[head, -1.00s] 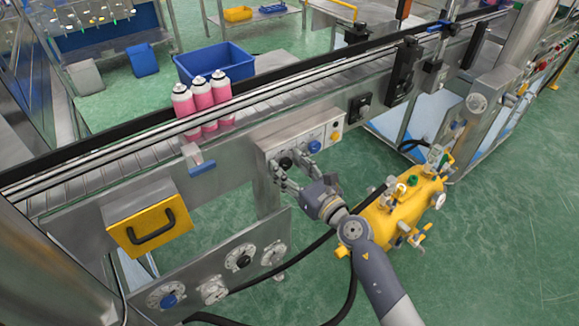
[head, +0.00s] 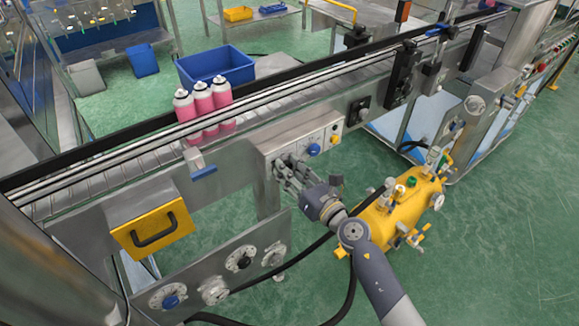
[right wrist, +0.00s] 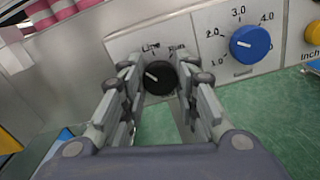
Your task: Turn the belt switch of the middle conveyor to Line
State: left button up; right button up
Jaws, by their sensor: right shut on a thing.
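The belt switch is a black round knob (right wrist: 157,75) on the control panel of the middle conveyor, under the labels "Line" and "Run". Its white mark points to the upper left, on the "Line" side; I cannot tell whether it is fully at that position. My right gripper (head: 282,167) reaches the left part of the panel (head: 300,140). In the right wrist view its fingers (right wrist: 163,82) are on both sides of the knob and shut on it. In the head view the fingers hide most of the knob. My left gripper is not in view.
A blue dial (right wrist: 250,44) numbered around its edge sits right of the switch, with a yellow button (right wrist: 313,33) beyond it. Pink cans (head: 203,104) stand on the conveyor. A yellow tank (head: 405,205) stands on the floor right of my right arm. A lower dial panel (head: 222,262) is at left.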

jog(key=shift+m+p, duration=1.35)
jog(key=shift+m, duration=2.25)
jog(key=shift+d, duration=0.1)
jog(key=o, duration=1.1)
jog(key=shift+c, duration=0.2)
jog(key=v, duration=1.2)
